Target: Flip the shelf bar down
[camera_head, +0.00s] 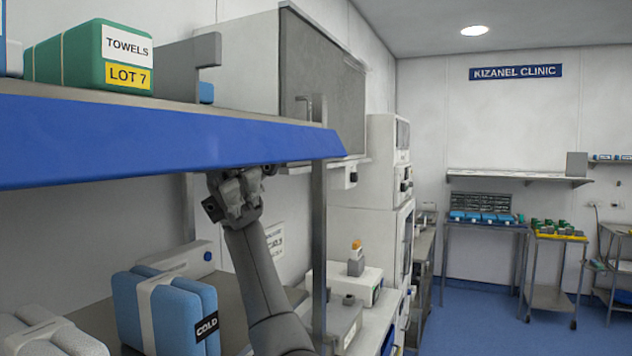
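A long blue bar (150,140) runs along the front edge of the upper shelf, from the left edge of the picture to a grey upright post (319,230). Its broad face slants toward me. My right gripper (241,178) is raised just below the bar's lower edge, toward its right end. The fingertips are partly hidden at that edge, so I cannot tell whether they touch the bar or are open. My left gripper is not in view.
A green towel pack (78,55) and grey upright brackets (190,68) stand on the upper shelf. Below are a blue cold pack (165,310) and white packs (45,335). A grey-fronted cabinet (322,75) hangs behind. Open blue floor (480,325) lies at right.

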